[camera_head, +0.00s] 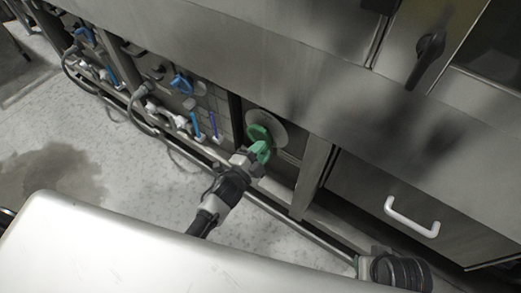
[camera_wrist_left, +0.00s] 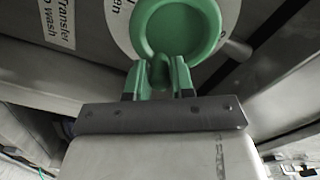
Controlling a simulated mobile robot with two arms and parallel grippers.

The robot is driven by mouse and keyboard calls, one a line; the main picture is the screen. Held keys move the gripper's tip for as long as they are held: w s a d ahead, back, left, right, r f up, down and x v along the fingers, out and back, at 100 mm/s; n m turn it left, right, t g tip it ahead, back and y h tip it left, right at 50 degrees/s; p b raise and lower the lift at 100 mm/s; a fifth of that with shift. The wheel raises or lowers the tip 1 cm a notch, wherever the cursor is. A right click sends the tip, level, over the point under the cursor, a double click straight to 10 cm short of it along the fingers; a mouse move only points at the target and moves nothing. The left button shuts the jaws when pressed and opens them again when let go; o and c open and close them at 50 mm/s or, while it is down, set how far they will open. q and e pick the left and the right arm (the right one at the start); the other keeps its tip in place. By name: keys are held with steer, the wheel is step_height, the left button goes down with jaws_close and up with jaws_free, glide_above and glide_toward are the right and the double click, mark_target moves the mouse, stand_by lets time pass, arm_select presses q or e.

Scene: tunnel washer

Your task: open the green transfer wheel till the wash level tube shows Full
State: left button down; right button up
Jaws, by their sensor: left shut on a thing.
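The green transfer wheel (camera_head: 258,133) sits on a round pale plate (camera_head: 274,131) under the washer's steel panel. In the left wrist view the green wheel (camera_wrist_left: 180,27) fills the top middle, with a green knob-like part below it. My left gripper (camera_head: 245,158) is shut on this lower part; its fingertips (camera_wrist_left: 160,82) also show in the wrist view.
A label reading "Transfer to wash" (camera_wrist_left: 58,22) is beside the wheel. Blue valve handles (camera_head: 181,84), hoses and pipes line the frame to the left. A drawer with a white handle (camera_head: 412,217) is at right. Speckled floor (camera_head: 130,165) lies open in front, with a dark stain.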

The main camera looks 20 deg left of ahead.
arm_select(q)
steer(key=shift+s+f, duration=0.1)
steer(key=shift+f, duration=0.15)
arm_select(e)
steer(key=shift+r, duration=0.15)
arm_select(q)
steer(key=c, duration=1.1)
jaws_free()
steer(key=shift+o, duration=0.7)
steer(key=shift+r, duration=0.15)
steer(key=shift+s+a, duration=0.1)
steer(key=shift+s, duration=0.1)
steer(key=p+v, duration=0.1)
steer(key=v, duration=0.9)
steer(key=shift+s, duration=0.15)
arm_select(e)
steer(key=x, duration=0.2)
steer(key=s+x, duration=0.1)
steer(key=x, duration=0.2)
steer(key=shift+f, duration=0.3)
